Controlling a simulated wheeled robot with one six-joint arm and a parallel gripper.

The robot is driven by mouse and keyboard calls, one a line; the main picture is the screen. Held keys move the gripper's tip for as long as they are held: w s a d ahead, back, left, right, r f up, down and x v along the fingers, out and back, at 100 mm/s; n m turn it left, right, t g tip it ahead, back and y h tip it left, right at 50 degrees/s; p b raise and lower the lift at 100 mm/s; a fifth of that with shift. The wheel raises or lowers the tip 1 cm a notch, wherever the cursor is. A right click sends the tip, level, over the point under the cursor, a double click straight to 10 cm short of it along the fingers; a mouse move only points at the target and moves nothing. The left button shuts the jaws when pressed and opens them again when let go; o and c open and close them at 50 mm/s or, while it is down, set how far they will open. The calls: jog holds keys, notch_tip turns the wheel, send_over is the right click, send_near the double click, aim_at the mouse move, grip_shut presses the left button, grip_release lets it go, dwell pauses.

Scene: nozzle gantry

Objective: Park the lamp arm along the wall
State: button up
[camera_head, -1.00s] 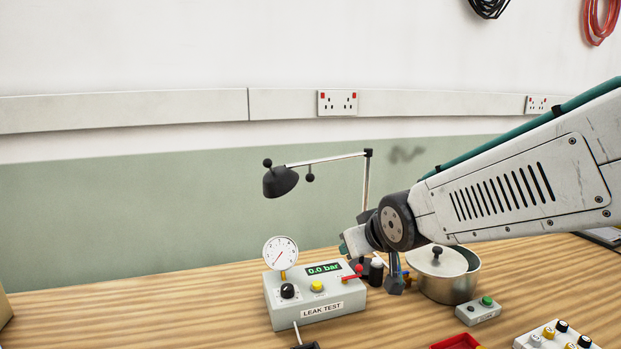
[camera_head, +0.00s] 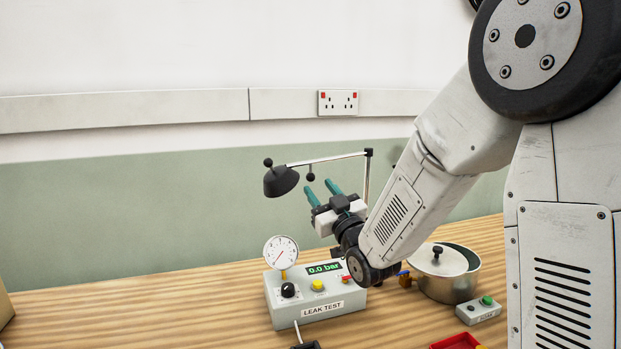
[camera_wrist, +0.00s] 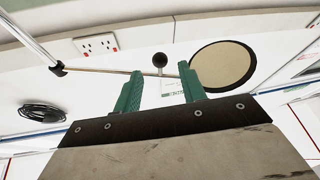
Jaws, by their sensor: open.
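The lamp has a black shade (camera_head: 281,181) at the left end of a thin silver arm (camera_head: 335,158), which runs right to a black joint on an upright post. A black ball knob (camera_head: 310,174) hangs below the arm near the shade. My gripper (camera_head: 319,187) is open and empty, with teal fingers pointing up beneath the arm. In the wrist view the knob (camera_wrist: 160,60) appears between the open fingertips (camera_wrist: 160,72), apart from both. The lamp's round underside (camera_wrist: 222,66) lies right of them. The post's lower part is hidden behind my arm.
The leak test box (camera_head: 318,300) with a dial gauge (camera_head: 281,252) stands below the lamp. A metal pot (camera_head: 447,278) and a small button box (camera_head: 478,311) are to the right. The green wall behind the lamp is bare on the left.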

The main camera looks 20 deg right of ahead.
aim_at(313, 180)
jog(key=x, duration=0.6)
grip_shut()
